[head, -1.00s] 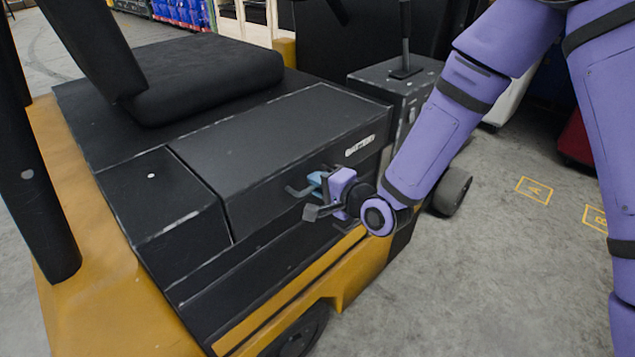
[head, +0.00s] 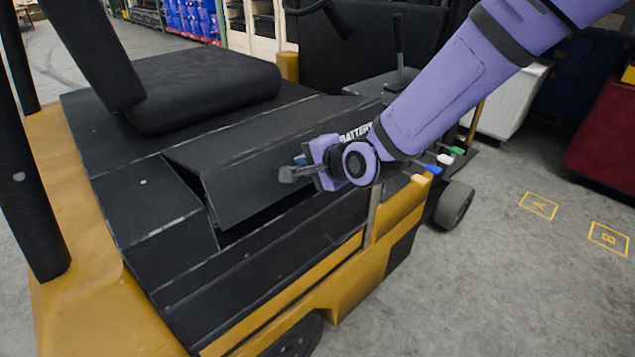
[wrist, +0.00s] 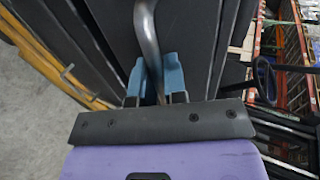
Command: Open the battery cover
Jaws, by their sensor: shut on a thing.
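The battery cover (head: 262,170) is a black panel on the side of the yellow and black forklift. It is tilted up, with a dark gap under its lower front edge, and white "BATTERY" lettering is partly hidden by my arm. My gripper (head: 304,160) is at the cover's front face, near its right part. In the wrist view, the blue fingertips of my gripper (wrist: 157,80) are closed around a grey bar handle (wrist: 147,32). In the head view the handle is mostly hidden behind my gripper.
The black seat (head: 205,92) is behind the cover, and a lever (head: 398,45) stands to the right. Small coloured blocks (head: 445,159) show beside my arm. A white bin (head: 510,100) and a red container (head: 603,140) stand right. Grey floor with yellow A and B markings is clear.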

